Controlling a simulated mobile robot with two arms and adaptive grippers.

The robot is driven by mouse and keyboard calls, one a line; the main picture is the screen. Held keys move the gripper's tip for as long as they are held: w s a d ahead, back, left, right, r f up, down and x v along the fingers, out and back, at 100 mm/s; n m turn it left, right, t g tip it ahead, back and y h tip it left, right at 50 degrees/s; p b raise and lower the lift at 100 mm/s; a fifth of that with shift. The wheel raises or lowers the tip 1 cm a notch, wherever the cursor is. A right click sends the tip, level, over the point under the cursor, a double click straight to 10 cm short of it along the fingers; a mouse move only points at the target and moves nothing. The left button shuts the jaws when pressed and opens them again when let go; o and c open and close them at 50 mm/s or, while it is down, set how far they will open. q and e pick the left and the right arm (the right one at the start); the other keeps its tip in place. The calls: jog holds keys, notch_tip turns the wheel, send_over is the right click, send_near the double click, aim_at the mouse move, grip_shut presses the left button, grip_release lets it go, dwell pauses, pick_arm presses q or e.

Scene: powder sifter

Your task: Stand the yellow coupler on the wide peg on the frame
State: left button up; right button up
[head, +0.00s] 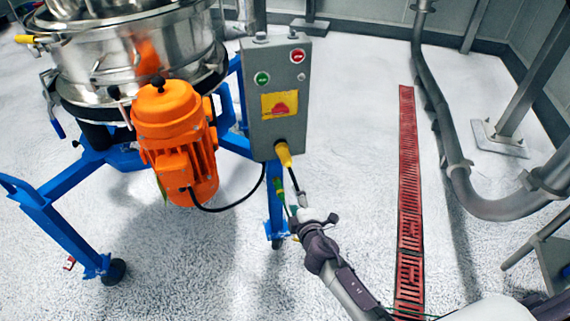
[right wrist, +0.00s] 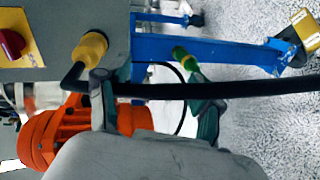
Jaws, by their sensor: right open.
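A yellow coupler (head: 283,154) sits at the underside of the grey control box, with a dark lead hanging from it. It also shows in the right wrist view (right wrist: 91,47), just beyond my left-hand finger there. My right gripper (head: 298,208) is open below the box, close to the hanging lead. In the right wrist view its fingers (right wrist: 155,100) stand apart, and a black cable (right wrist: 240,88) crosses the view at them; I cannot tell if they touch it. A green fitting (right wrist: 184,57) shows by the blue frame (right wrist: 220,50). I cannot pick out the wide peg. My left gripper is not in view.
The control box (head: 276,95) has red and green buttons and a red switch. A red floor grating (head: 408,170) and grey pipe (head: 440,120) lie right. Floor between box and grating is clear.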

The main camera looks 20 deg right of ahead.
aim_at(284, 154)
jog(key=r+t, duration=0.1)
jog(key=r, duration=0.1)
jog(key=w+r+n+b, duration=0.1)
jog(key=r, duration=0.2)
jog(key=w+r+n+t, duration=0.1)
jog(key=r, duration=0.2)
jog(key=shift+w+a+r+t, duration=0.15)
jog(key=shift+a+r+t, duration=0.1)
jog(key=shift+a+t, duration=0.05)
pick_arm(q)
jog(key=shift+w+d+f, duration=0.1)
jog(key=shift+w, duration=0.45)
pick_arm(e)
jog(key=shift+w, duration=0.55)
jog(key=w+b, duration=0.1)
jog(key=w, duration=0.2)
jog(key=shift+w+d, duration=0.1)
jog(key=shift+w, duration=0.15)
jog(key=w+b, duration=0.1)
jog(key=w, duration=0.2)
jog(key=shift+w+f, duration=0.15)
jog(key=shift+w, duration=0.05)
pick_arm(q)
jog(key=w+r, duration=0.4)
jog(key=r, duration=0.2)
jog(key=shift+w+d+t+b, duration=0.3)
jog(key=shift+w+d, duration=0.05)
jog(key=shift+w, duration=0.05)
pick_arm(e)
jog(key=shift+w, duration=0.5)
